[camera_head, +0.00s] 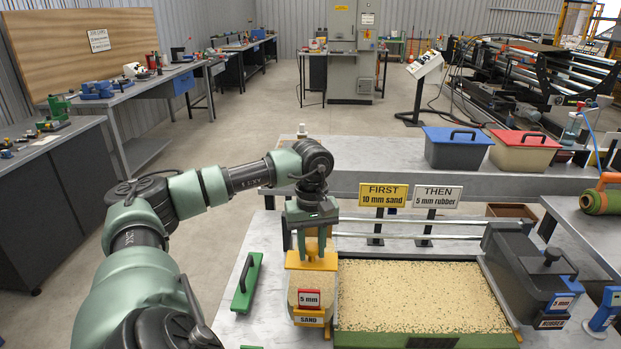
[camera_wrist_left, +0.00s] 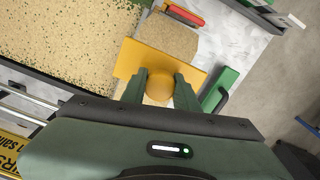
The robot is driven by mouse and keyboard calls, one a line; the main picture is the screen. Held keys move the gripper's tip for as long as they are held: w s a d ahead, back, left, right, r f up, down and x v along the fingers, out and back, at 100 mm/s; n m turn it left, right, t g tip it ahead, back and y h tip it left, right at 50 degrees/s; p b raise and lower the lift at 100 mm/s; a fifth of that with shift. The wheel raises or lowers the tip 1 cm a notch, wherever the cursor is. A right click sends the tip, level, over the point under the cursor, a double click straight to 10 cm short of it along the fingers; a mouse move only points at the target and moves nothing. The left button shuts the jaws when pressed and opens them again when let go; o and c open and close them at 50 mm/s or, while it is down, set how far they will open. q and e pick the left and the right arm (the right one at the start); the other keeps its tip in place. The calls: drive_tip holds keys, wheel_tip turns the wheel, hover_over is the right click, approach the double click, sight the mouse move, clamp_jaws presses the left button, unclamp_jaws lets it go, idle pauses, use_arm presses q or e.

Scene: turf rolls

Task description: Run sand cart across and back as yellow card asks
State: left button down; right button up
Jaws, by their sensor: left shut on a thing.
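The sand cart (camera_head: 307,312) is a yellow-topped hopper of sand at the left end of the turf tray (camera_head: 420,338). It bears a red "5 mm" tag (camera_head: 309,298) and a "SAND" label. My left gripper (camera_head: 314,250) is shut on its yellow knob; in the left wrist view the fingers (camera_wrist_left: 160,90) flank the knob above the yellow plate (camera_wrist_left: 130,62). The turf surface (camera_head: 415,290) is sandy with dark specks. The yellow card (camera_head: 383,195) reads "FIRST 10 mm sand"; the white card (camera_head: 437,197) beside it reads "THEN 5 mm rubber". My right gripper is out of view.
A dark rubber cart (camera_head: 520,270) with a blue-tagged front stands at the tray's right end. Rails (camera_head: 410,238) run behind the tray. A green-handled tool (camera_head: 246,283) lies left of the sand cart. Blue-lidded (camera_head: 456,150) and red-lidded (camera_head: 523,155) bins stand behind.

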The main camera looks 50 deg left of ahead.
use_arm(q)
drive_tip(key=shift+s+a, duration=0.1)
drive_tip(key=c, duration=1.2)
unclamp_jaws()
drive_tip(key=shift+o, duration=0.7)
drive_tip(key=shift+s+a, duration=0.1)
drive_tip(key=shift+s, duration=0.1)
drive_tip(key=shift+r, duration=0.1)
drive_tip(key=shift+w+r, duration=0.15)
drive_tip(key=shift+r, duration=0.1)
wheel_tip(320, 180, up, 7)
drive_tip(key=shift+r, duration=0.1)
